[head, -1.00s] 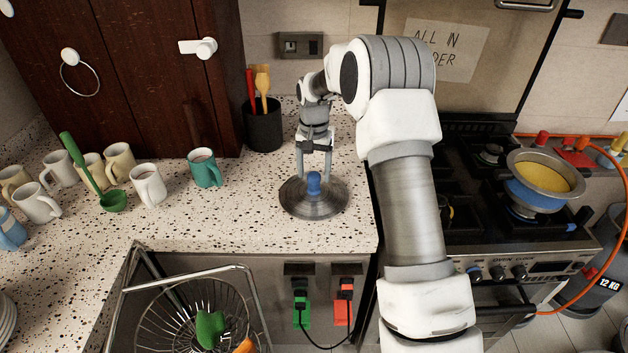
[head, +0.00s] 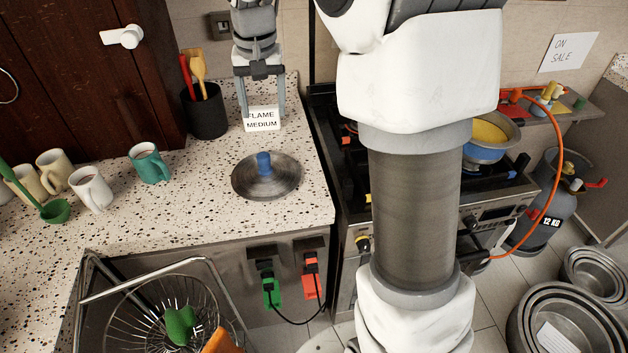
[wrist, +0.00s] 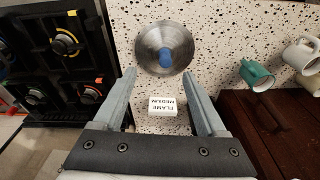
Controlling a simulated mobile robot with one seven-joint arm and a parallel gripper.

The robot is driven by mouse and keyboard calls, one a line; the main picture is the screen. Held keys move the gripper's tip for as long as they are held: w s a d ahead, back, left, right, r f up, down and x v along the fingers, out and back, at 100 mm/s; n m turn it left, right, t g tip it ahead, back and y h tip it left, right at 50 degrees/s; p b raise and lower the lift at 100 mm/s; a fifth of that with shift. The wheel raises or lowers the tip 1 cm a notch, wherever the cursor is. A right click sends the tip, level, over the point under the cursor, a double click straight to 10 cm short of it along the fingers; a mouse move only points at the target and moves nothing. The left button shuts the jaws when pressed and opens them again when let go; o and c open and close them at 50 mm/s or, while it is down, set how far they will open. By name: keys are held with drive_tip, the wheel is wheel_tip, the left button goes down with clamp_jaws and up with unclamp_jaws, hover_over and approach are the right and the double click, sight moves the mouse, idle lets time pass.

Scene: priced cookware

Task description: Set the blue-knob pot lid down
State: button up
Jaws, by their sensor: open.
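The pot lid (head: 284,181) is a round metal disc with a blue knob (head: 264,163). It lies flat on the speckled counter, knob up, near the counter's right front part. It also shows in the wrist view (wrist: 180,38), beyond my fingertips. My gripper (head: 262,112) is open and empty, raised behind the lid and apart from it. In the wrist view its two fingers (wrist: 160,82) stand wide apart, with nothing between them but a view of the counter and a small card.
The white card (head: 262,125) reads "FLAME MEDIUM" and stands behind the lid. A dark utensil holder (head: 207,115) and a teal mug (head: 149,163) stand to the left. The stove with a pot of yellow food (head: 482,150) is on the right. A wire basket (head: 150,310) is in front.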

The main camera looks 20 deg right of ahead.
drive_tip(key=s+r+n+t, duration=0.15)
drive_tip(key=s+r, duration=0.35)
drive_tip(key=s, duration=0.7)
drive_tip(key=s+f+n+t, duration=0.2)
drive_tip(key=s, duration=1.2)
drive_tip(key=shift+s+d+f, duration=0.15)
drive_tip(key=shift+f, duration=0.15)
